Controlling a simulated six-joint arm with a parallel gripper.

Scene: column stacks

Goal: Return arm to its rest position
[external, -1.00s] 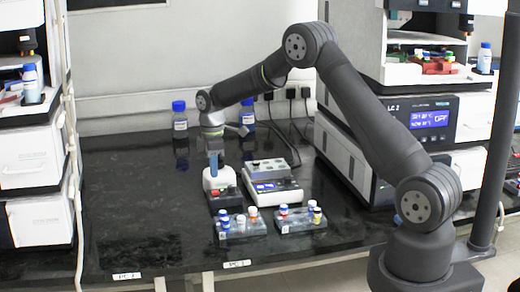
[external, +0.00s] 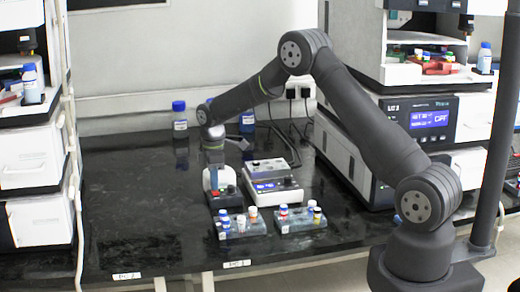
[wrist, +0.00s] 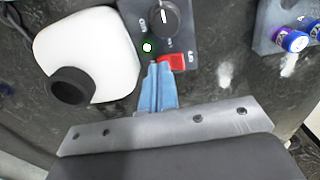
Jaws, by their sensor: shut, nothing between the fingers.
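My gripper (external: 213,178) points down over the bench, close to the small white-topped device (external: 225,180). In the wrist view its blue fingers (wrist: 155,66) are together with nothing between them. The tips appear over the device's grey control panel (wrist: 183,30), beside the red switch (wrist: 171,62) and below the black knob (wrist: 158,18). The device's white body (wrist: 95,45) with its black round cup (wrist: 72,87) lies to the left of the fingers. I cannot tell whether the tips touch the panel.
Two racks of capped vials (external: 240,229) (external: 300,222) stand in front. A white instrument with a display (external: 272,185) stands to the right. Blue-capped bottles (external: 180,122) (external: 247,122) stand behind. Tall equipment stacks flank the bench; its left part (external: 135,205) is clear.

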